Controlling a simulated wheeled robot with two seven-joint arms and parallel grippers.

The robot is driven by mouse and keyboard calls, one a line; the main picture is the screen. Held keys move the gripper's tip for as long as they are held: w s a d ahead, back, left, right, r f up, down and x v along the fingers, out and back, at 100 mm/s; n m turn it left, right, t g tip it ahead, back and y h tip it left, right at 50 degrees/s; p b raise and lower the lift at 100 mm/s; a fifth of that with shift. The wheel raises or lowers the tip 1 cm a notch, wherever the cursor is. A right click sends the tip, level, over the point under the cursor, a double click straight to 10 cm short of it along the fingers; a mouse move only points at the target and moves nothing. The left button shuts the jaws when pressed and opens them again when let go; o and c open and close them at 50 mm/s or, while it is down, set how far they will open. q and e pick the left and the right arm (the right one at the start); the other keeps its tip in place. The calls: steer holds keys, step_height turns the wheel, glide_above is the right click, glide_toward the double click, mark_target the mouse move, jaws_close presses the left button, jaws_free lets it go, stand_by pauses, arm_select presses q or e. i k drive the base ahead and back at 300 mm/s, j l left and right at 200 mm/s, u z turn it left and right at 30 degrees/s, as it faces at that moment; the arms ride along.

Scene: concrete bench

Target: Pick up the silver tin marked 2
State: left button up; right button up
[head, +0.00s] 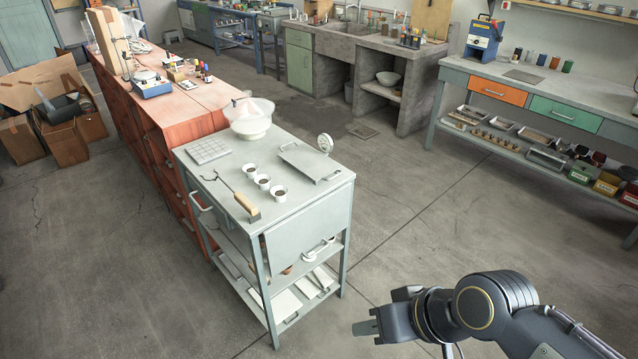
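I cannot make out a silver tin marked 2 in the head view; no number is readable on any container. Several small tins or cups (541,58) stand at the back of the right-hand bench, too small to read. My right gripper (364,328) is at the lower right, over open floor, to the right of the grey cart and apart from it. A finger points left; nothing shows held, and its opening cannot be judged from this angle. My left gripper is not in view.
The grey cart (228,176) bears three small cups (263,181), a white bowl (250,118) and a flat tray. A red cabinet (190,108) adjoins it. A concrete sink bench (345,42) stands behind. The right-hand bench (590,112) holds a blue machine (483,38).

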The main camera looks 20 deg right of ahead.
mark_target(262, 181)
steer(key=j+z, duration=1.2)
steer(key=k+j, duration=0.1)
steer(key=j, duration=0.3)
steer(key=k+j+z, duration=0.1)
steer(key=j, duration=0.3)
steer(key=k+j, duration=0.15)
steer(key=j, duration=0.25)
